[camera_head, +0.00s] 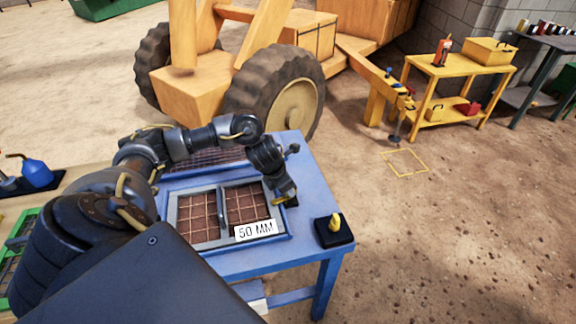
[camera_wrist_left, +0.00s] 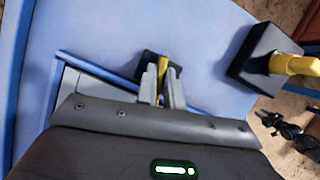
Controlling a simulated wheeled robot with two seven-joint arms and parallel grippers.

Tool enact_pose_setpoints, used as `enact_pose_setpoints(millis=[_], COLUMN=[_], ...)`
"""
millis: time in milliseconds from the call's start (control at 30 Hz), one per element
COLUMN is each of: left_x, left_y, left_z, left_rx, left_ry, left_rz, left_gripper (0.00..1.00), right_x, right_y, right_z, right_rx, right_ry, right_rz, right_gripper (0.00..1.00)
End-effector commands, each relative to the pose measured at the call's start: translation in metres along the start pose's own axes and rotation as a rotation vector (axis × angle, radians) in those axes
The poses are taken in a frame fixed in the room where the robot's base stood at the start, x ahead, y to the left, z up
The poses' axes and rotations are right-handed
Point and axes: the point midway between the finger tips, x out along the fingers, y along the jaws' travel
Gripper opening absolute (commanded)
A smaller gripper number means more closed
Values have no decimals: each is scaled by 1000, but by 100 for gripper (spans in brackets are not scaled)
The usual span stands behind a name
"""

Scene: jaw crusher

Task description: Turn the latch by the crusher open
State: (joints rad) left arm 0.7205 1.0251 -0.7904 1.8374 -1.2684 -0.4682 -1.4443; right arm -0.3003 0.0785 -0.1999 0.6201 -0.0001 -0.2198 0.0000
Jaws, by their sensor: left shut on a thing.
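My left gripper (camera_head: 284,194) reaches down over the right end of the blue table. In the left wrist view, its fingers (camera_wrist_left: 163,88) are shut on a slim yellow lever (camera_wrist_left: 162,68) on a small black base (camera_wrist_left: 150,62). This latch sits beside the corner of the screen frame; in the head view the gripper hides most of it. A second black block (camera_head: 322,234) with an upright yellow knob (camera_head: 335,222) stands apart on the table's right corner. I cannot tell how far the gripped lever is turned. My right gripper is not in view.
A framed brown screen (camera_head: 200,216) with a "50 MM" label (camera_head: 256,230) lies on the blue table (camera_head: 300,158). A large orange machine (camera_head: 190,82) with big tyres stands behind. A yellow cart (camera_head: 455,68) is at the back right. Sandy ground to the right is mostly clear.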

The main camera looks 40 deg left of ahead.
Motion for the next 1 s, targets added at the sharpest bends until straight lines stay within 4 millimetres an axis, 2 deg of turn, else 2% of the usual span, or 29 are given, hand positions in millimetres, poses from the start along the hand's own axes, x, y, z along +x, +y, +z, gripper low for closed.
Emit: enact_pose_setpoints(millis=[467, 1000], left_x=[-7, -7], left_y=[-3, -5], left_z=[4, 6], left_rx=[-419, -889], left_ry=[-1, 0], left_rz=[174, 369], left_gripper=[0, 0], right_x=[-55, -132], right_y=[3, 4], right_z=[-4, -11], right_rx=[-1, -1], right_ry=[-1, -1], right_rz=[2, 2], right_gripper=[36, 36])
